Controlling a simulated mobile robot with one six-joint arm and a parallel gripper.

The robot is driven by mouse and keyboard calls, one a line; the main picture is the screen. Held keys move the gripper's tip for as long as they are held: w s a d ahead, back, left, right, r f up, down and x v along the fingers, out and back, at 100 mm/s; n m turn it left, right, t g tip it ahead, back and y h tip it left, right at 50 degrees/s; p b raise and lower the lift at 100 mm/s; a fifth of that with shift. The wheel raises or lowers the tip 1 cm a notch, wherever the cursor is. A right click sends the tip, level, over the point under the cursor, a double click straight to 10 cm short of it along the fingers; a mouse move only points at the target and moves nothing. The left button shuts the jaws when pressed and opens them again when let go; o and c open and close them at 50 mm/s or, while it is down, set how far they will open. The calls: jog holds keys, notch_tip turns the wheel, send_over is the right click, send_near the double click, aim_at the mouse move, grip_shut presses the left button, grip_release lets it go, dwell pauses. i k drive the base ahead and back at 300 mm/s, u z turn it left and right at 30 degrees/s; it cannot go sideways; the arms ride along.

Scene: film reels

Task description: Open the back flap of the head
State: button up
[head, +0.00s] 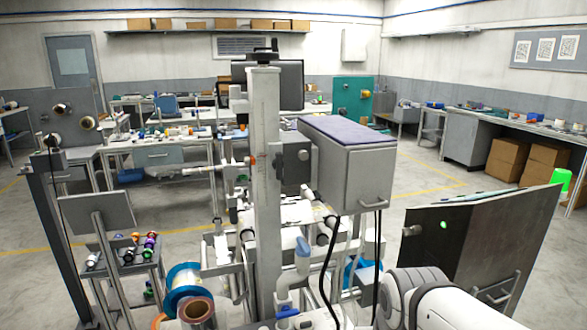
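The head appears to be the grey metal box (326,165) with a purple top, mounted beside an upright metal column. Its near face is a flat grey panel (350,178) with a small bar handle (375,201) near the lower edge. This panel looks closed against the box; I cannot tell for sure that it is the back flap. A white part of my arm shows at the bottom right, below and to the right of the box. My gripper is not visible.
The column (265,190) stands just left of the box. Black cables hang below it. A tilted dark panel (485,245) with a handle stands at the right. A blue-flanged reel (184,281) is at lower left. Open floor lies between the box and the right-hand benches.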

aim_at(371, 172)
jog(key=z, duration=2.55)
jog(key=i, duration=0.75)
jog(key=u, duration=3.05)
